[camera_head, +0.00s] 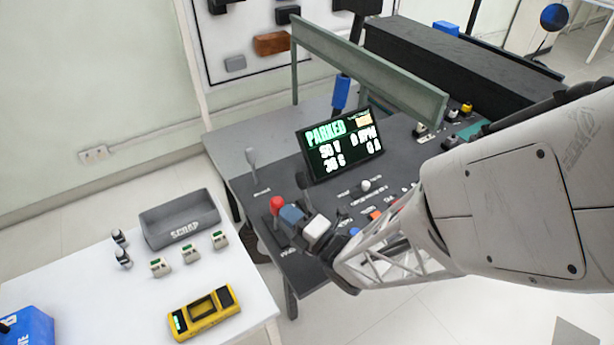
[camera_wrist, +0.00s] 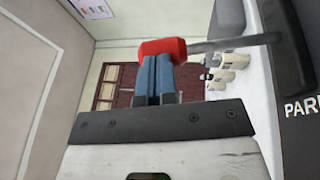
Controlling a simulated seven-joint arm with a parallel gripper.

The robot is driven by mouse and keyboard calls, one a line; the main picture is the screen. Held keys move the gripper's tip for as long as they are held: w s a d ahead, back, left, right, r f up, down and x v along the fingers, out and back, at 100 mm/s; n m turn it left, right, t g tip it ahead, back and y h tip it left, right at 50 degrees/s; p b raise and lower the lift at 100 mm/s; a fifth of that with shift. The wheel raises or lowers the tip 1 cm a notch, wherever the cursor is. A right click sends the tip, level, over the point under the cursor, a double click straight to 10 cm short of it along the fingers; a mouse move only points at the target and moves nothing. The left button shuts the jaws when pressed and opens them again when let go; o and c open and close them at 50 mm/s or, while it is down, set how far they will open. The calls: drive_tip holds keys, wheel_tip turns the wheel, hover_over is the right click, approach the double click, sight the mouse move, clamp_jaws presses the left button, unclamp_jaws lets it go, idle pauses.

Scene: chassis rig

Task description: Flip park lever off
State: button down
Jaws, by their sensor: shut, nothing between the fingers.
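The park lever has a red knob (camera_head: 277,205) and a thin grey shaft standing on the dark console near its front left corner. In the wrist view the red knob (camera_wrist: 162,48) sits right at the tips of my blue fingers, with the shaft running right to the panel, beside a partly cut-off "PAR" label (camera_wrist: 300,106). My gripper (camera_head: 289,214) is shut and empty, just right of the knob; its closed fingers (camera_wrist: 155,62) are touching or nearly touching it. A screen (camera_head: 341,144) on the console reads "PARKED".
A grey-tipped lever (camera_head: 251,160) stands farther back on the console. A white table holds a scrap bin (camera_head: 180,218) and a yellow device (camera_head: 204,313).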

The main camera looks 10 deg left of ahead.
drive_tip(key=w+a+r+m+g+h, duration=0.1)
drive_tip(key=w+a+h, duration=0.2)
drive_tip(key=w+a, duration=0.1)
drive_tip(key=shift+w+a+r+g+h, duration=0.2)
drive_tip(key=shift+g+h, duration=0.1)
drive_tip(key=shift+g, duration=0.1)
drive_tip(key=shift+w+a+r, duration=0.1)
drive_tip(key=shift+w, duration=0.05)
idle(0.6)
drive_tip(key=v, duration=1.4)
drive_tip(key=shift+r, duration=0.45)
